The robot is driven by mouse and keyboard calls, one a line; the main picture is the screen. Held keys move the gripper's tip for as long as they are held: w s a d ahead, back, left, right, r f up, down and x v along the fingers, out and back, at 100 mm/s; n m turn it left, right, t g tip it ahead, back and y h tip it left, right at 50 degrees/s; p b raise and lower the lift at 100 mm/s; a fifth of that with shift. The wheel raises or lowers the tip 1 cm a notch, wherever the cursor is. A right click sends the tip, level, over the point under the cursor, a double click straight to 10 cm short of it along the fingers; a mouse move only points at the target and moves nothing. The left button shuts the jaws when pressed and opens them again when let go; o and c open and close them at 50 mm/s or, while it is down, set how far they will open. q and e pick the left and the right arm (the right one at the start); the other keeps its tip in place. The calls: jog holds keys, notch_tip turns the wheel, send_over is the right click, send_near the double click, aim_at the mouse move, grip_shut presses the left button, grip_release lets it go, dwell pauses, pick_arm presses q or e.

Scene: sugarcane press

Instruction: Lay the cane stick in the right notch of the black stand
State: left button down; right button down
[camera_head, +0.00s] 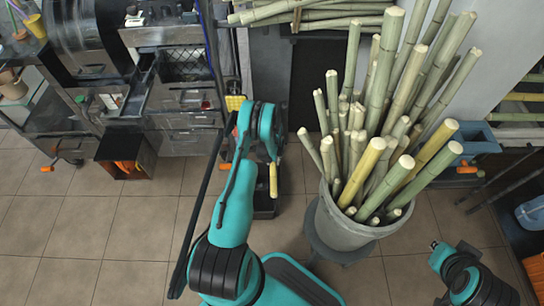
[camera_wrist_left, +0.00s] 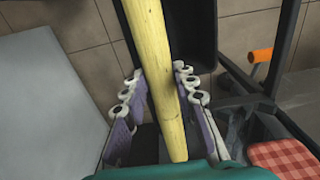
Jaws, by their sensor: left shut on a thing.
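The cane stick is a peeled pale-yellow rod, seen in the left wrist view (camera_wrist_left: 156,50) between the two finger pads. In the head view its short visible part (camera_head: 273,181) points down the picture. My left gripper (camera_wrist_left: 158,85) is shut on it. In the head view that gripper is mostly hidden by my teal arm. A black trough-like object (camera_head: 265,209) lies below the stick in the head view, partly hidden; I cannot tell whether it is the stand. No notch can be made out. My right arm shows at the lower right, but its gripper is out of view.
A grey bucket (camera_head: 342,229) full of cane stalks stands right of my left arm. A metal press bench (camera_head: 180,95) is at the upper left, with a black box (camera_head: 127,157) beside it. The left wrist view shows a red checked cloth (camera_wrist_left: 285,155). Tiled floor is clear at the lower left.

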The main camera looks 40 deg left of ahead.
pick_arm(q)
jog(key=shift+d, duration=0.1)
dwell(0.3)
jog(key=c, duration=1.1)
grip_release()
jog(key=shift+s, duration=0.1)
notch_tip(320, 180, up, 12)
jog(key=shift+s, duration=0.1)
